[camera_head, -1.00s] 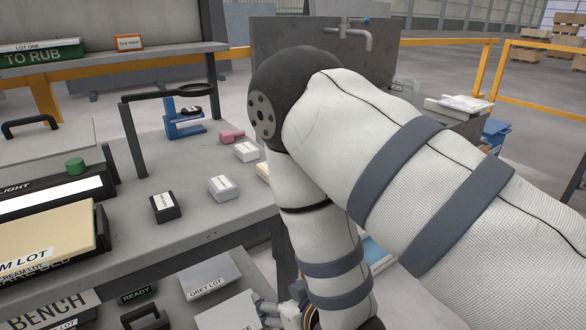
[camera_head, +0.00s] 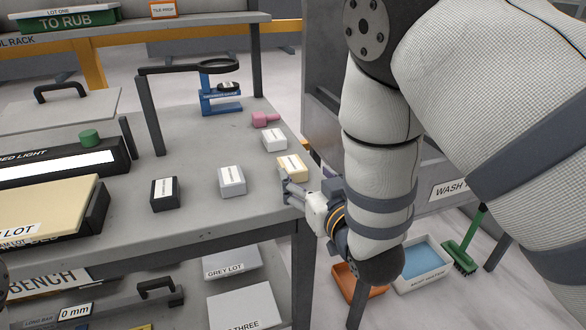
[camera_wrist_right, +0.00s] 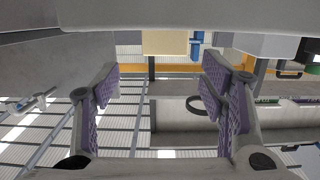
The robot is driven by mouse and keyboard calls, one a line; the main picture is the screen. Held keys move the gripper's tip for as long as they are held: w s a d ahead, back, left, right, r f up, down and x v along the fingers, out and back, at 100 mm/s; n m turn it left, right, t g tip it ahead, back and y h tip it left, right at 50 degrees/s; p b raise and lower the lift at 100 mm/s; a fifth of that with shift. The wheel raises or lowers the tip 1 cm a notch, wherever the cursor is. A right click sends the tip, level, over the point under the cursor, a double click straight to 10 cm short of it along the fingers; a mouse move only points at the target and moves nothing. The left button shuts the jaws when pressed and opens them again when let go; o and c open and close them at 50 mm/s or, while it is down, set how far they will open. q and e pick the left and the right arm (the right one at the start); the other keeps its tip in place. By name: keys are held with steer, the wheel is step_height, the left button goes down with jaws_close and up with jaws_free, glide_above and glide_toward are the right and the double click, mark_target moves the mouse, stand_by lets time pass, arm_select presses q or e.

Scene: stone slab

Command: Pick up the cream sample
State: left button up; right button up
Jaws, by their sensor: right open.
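The cream sample (camera_head: 291,167) is a small cream block with a white label, near the right edge of the grey stone-topped table (camera_head: 215,150). My right gripper (camera_head: 287,187) is open at the table edge, just on the near side of the block. In the right wrist view a cream block (camera_wrist_right: 165,42) shows at the top, beyond the open purple-padded fingers (camera_wrist_right: 160,85) and roughly centred between them. Nothing is between the fingers. My left gripper is not in view.
Beside the cream sample stand a white block (camera_head: 274,139), a light grey block (camera_head: 231,181) and a black block (camera_head: 165,194). A pink object (camera_head: 265,119) and a blue stand (camera_head: 220,100) are farther back. A cream slab (camera_head: 50,212) lies at left.

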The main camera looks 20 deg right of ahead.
mark_target(295, 168)
steer(key=w, duration=0.4)
steer(key=w+f, duration=0.1)
steer(key=shift+w+a+f+b, duration=0.1)
steer(key=shift+w+a+b, duration=0.25)
steer(key=shift+w+a, duration=0.05)
steer(key=c, duration=1.4)
